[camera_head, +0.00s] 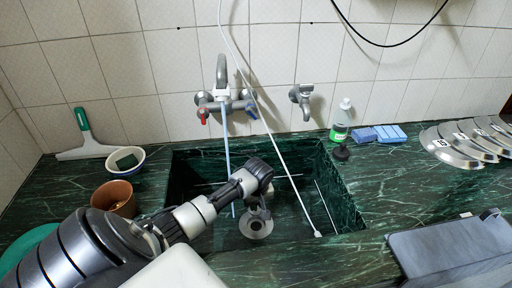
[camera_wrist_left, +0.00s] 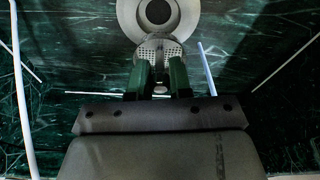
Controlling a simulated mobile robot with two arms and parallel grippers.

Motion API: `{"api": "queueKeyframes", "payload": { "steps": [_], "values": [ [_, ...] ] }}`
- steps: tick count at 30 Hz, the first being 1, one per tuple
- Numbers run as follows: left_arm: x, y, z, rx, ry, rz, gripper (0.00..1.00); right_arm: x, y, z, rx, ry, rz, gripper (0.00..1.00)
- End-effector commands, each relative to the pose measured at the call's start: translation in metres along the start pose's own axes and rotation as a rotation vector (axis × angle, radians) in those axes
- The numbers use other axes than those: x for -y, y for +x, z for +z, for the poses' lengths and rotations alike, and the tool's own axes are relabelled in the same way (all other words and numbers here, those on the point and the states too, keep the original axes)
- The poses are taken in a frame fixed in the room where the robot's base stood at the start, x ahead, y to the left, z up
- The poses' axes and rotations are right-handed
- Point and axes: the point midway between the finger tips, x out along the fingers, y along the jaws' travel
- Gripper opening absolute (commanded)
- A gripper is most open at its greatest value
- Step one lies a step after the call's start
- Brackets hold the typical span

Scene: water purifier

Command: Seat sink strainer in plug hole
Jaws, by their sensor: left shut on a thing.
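My left gripper (camera_head: 257,205) reaches down into the dark green marble sink (camera_head: 340,190). In the left wrist view its two green fingers (camera_wrist_left: 160,72) are shut on the sink strainer (camera_wrist_left: 161,47), a pale perforated disc at the fingertips. The plug hole (camera_head: 256,226) is a pale metal ring with a dark centre in the sink floor. It also shows just beyond the strainer in the left wrist view (camera_wrist_left: 158,12). The strainer overlaps the ring's near edge in that view; whether they touch I cannot tell. The gripper hides the strainer in the head view. My right gripper is not in view.
A white tube (camera_head: 285,165) slants into the sink, right of the gripper; a pale blue one (camera_head: 226,135) hangs from the tap (camera_head: 222,95). A brown pot (camera_head: 113,198) and a bowl with a sponge (camera_head: 126,160) stand left. Steel plates (camera_head: 450,147) lie right.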

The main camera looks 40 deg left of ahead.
Motion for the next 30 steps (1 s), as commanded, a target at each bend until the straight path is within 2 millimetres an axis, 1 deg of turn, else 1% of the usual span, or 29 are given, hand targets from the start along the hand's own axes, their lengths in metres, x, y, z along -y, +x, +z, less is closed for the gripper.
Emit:
{"api": "queueKeyframes", "payload": {
  "steps": [1, 6, 11, 15, 18, 30],
  "values": [
    [0.001, 0.013, 0.002, 0.003, -0.001, -0.004, 0.0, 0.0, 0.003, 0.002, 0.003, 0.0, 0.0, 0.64],
    [0.001, 0.043, 0.006, 0.001, 0.0, -0.002, 0.0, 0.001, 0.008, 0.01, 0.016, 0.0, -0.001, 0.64],
    [0.0, 0.057, 0.007, 0.001, 0.0, -0.001, 0.0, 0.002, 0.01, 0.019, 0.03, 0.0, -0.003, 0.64],
    [0.0, 0.077, 0.01, 0.001, 0.0, -0.002, 0.0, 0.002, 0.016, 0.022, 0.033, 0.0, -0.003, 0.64],
    [0.0, 0.087, 0.011, 0.0, 0.0, -0.001, 0.0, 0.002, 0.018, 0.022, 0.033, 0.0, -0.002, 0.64],
    [0.0, 0.093, 0.012, 0.0, 0.001, 0.0, 0.0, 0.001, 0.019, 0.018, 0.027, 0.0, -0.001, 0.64]
  ]
}}
